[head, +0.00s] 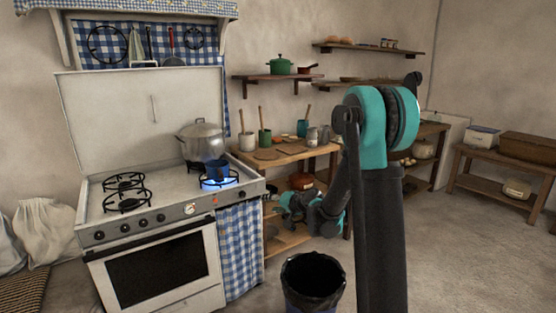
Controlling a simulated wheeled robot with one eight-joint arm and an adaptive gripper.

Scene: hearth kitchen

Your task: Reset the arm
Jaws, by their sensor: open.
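My arm stands in the right middle of the head view, with its teal elbow high. From there the forearm runs down and away behind the upright link. My gripper (284,209) is at the arm's far end, low beside the right side of the stove, in front of the wooden table's lower part. It is open, and I see nothing held in it. Its fingers are small and dark in this view. Part of the forearm is hidden behind the upright link.
The white stove (160,215) stands at left with its lid raised. A black-lined bin (312,281) is below my gripper. Open floor lies at right, before a bench (503,172).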

